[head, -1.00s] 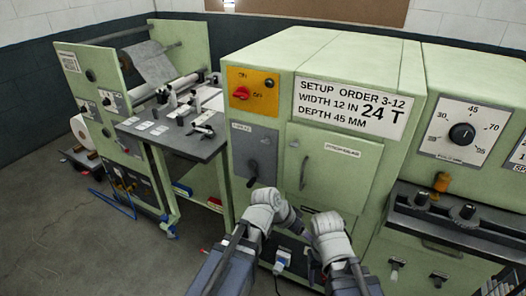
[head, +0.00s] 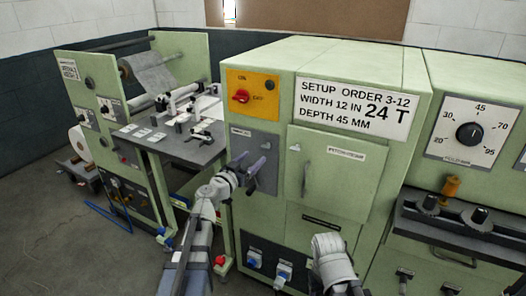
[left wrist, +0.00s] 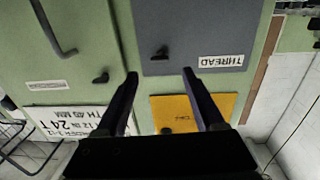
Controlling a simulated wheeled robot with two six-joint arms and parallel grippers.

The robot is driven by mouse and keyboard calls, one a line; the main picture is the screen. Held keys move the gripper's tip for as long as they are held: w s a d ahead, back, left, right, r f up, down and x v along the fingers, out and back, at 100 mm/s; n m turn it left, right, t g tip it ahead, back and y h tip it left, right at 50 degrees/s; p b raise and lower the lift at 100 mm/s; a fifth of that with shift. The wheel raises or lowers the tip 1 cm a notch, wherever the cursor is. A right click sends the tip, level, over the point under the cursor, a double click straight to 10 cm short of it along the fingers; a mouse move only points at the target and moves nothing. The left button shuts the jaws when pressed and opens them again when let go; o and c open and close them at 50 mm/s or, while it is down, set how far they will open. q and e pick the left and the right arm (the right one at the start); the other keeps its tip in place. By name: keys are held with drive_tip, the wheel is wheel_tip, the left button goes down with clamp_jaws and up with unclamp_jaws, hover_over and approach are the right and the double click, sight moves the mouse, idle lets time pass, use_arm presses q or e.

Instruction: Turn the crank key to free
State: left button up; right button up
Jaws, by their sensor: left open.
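The crank key (left wrist: 160,52) is a small dark piece on the grey panel (left wrist: 205,25) labelled THREAD, seen upside down in the left wrist view. The grey panel also shows in the head view (head: 240,140), below the yellow switch panel; there my gripper covers most of the key. My left gripper (head: 257,172) is open and empty in front of this panel. In the left wrist view its fingers (left wrist: 160,73) stand either side of the key's line, apart from it. My right gripper (head: 331,250) is low in front of the machine, its fingers hidden.
The yellow panel (head: 252,84) carries a red rotary switch (head: 241,97). Right of the grey panel is a green door with a handle (head: 305,177) and a small dark latch (head: 295,147). A setup sign (head: 352,104) is above it. A grey worktable (head: 180,147) stands left.

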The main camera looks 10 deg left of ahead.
sight(266, 146)
use_arm(q)
drive_tip(key=x, duration=0.7)
drive_tip(key=shift+w, duration=0.2)
drive_tip(key=shift+d, duration=0.15)
clamp_jaws()
